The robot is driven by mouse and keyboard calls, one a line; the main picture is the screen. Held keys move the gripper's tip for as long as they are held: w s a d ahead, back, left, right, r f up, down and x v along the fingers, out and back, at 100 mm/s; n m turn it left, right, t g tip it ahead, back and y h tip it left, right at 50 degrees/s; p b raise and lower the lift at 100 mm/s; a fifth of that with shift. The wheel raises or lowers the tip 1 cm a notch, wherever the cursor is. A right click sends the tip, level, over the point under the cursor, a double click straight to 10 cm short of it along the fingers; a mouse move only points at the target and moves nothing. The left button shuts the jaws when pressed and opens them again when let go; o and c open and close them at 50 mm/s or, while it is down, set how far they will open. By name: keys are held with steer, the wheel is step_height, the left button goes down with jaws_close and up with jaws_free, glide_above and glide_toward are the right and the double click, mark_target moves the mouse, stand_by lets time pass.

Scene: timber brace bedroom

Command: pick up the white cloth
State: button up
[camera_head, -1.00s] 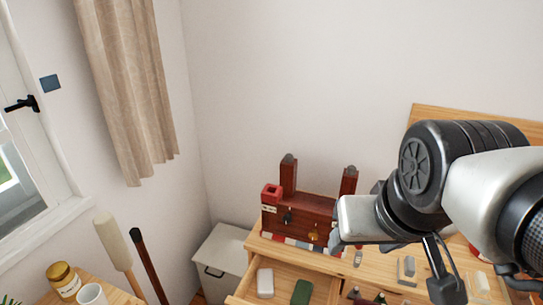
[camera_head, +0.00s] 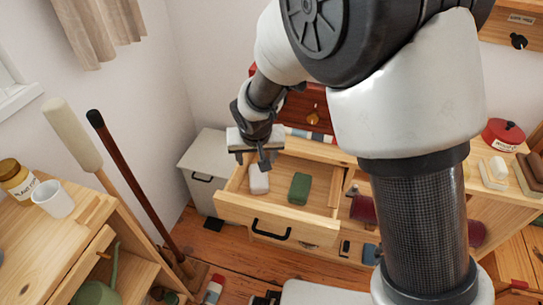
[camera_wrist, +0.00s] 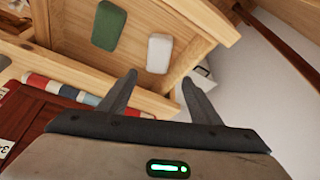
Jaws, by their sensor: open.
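The white cloth (camera_head: 259,181) is a small folded block lying in the left part of an open wooden drawer (camera_head: 262,213). In the wrist view the white cloth (camera_wrist: 159,53) lies beyond my fingertips, apart from them. My gripper (camera_head: 264,162) hangs above the back of the drawer, close to the cloth's far end. Its two fingers (camera_wrist: 158,88) are spread in the wrist view with nothing between them. The arm hides part of the desk in the head view.
A folded green cloth (camera_head: 300,188) lies to the right of the white one in the drawer. A red-brown wooden box (camera_head: 308,105) stands behind. A grey cabinet (camera_head: 205,165) is at the left. A brown pole (camera_head: 130,175) leans in front at left.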

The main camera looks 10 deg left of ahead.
steer(key=b, duration=0.2)
glide_toward(258, 174)
steer(key=x, duration=0.4)
steer(key=shift+a+f, duration=0.1)
steer(key=shift+f, duration=0.35)
steer(key=shift+b+x, duration=0.6)
steer(key=shift+x, duration=2.05)
steer(key=shift+f+b, duration=0.15)
steer(key=shift+b, duration=0.2)
steer(key=c, duration=0.9)
steer(key=shift+c, duration=0.2)
steer(key=shift+r+p, duration=0.6)
steer(key=shift+r, duration=0.1)
steer(key=s, duration=0.1)
steer(key=s+d, duration=0.1)
steer(key=s, duration=0.1)
steer(key=shift+s+d+r, duration=0.15)
steer(key=shift+s+d, duration=0.05)
steer(key=shift+s, duration=0.1)
step_height(258, 174, up, 14)
steer(key=p, duration=0.3)
